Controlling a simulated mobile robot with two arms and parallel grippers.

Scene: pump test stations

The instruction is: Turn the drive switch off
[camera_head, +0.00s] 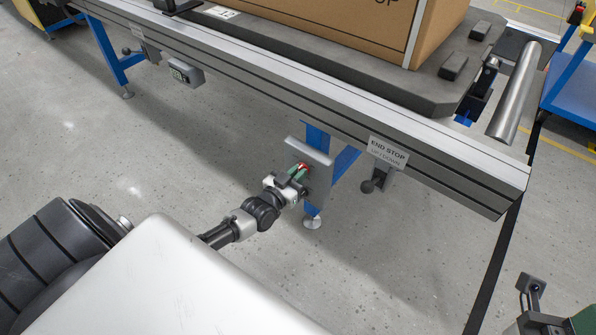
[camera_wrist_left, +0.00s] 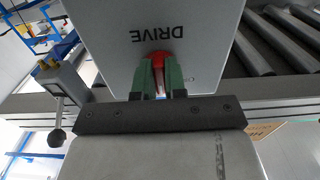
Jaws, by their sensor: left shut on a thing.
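The drive switch (camera_wrist_left: 163,57) is a red knob on a light grey box (camera_wrist_left: 205,55) marked DRIVE, which appears upside down in the left wrist view. In the head view the red knob (camera_head: 303,166) shows just past my left gripper (camera_head: 297,174), under the conveyor's edge. In the left wrist view the green fingertips of my left gripper (camera_wrist_left: 161,75) are shut on the red knob. The fingers hide part of the knob, and I cannot read its position.
The conveyor rail (camera_head: 300,82) runs above the switch box, with a cardboard box (camera_head: 350,22) on a dark pallet. An END STOP lever (camera_head: 374,182) hangs right of the switch. A blue leg (camera_head: 316,140) stands behind it. The floor in front is clear.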

